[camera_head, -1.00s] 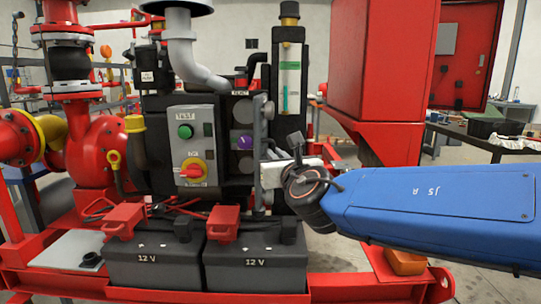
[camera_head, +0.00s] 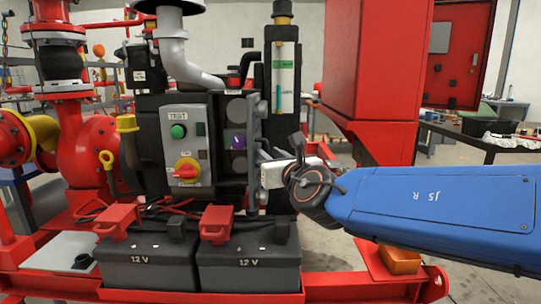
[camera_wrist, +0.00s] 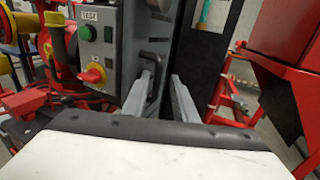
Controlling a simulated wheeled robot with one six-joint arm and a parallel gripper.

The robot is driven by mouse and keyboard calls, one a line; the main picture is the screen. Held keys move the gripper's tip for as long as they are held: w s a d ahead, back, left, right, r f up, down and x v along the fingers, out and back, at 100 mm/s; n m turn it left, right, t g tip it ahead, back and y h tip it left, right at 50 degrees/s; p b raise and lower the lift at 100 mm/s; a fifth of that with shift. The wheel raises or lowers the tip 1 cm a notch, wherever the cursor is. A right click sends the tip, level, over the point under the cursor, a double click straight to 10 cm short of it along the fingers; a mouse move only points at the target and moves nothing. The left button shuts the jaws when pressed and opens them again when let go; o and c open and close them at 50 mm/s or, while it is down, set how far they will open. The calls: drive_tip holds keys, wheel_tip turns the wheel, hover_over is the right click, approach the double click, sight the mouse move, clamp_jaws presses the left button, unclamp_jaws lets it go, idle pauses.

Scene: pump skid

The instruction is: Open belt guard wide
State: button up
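The belt guard (camera_head: 255,150) looks like the narrow grey panel right of the grey control box, seen nearly edge-on in the head view. Round parts (camera_head: 238,141), one purple, show beside it. In the wrist view the guard (camera_wrist: 130,55) faces me with a black bar handle (camera_wrist: 153,62). My gripper (camera_head: 268,168) is at the guard's lower right side. In the wrist view its two grey fingers (camera_wrist: 162,92) stand apart, with the handle's lower end close to the left finger. I cannot tell whether they touch.
The control box (camera_head: 184,145) has a green button and a red-yellow switch. Two 12 V batteries (camera_head: 150,265) stand below on the red skid frame. A large red cabinet (camera_head: 372,65) rises at the right, above my blue arm. Open floor shows behind my gripper.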

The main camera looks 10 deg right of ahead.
idle(0.3)
drive_tip(key=s+d, duration=0.3)
drive_tip(key=s, duration=1.4)
drive_tip(key=shift+s+d, duration=0.1)
drive_tip(key=shift+d, duration=0.1)
